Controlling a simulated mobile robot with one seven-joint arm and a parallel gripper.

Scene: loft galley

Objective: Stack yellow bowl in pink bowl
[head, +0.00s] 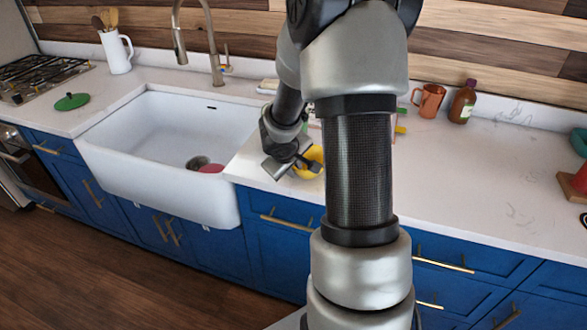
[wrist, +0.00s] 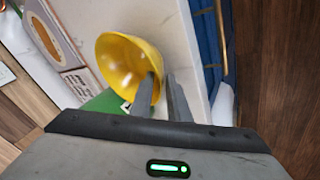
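The yellow bowl (head: 312,157) is on the counter right of the sink, partly hidden by my arm in the head view. In the wrist view the yellow bowl (wrist: 120,58) shows its inside. My gripper (wrist: 161,74) is at its right rim, one finger over the inside and the other outside. A narrow gap shows between the fingers. I cannot tell whether they touch the rim. In the head view my gripper (head: 287,164) is left of the bowl. A pink round thing (head: 212,168), likely the pink bowl, lies low in the sink, partly hidden by its edge.
The white sink (head: 150,125) has a tall faucet (head: 213,50) behind it. A dark round thing (head: 197,162) lies beside the pink one. A green object (wrist: 104,101) is beside the yellow bowl. A copper mug (head: 431,100) and brown bottle (head: 462,103) stand at the back.

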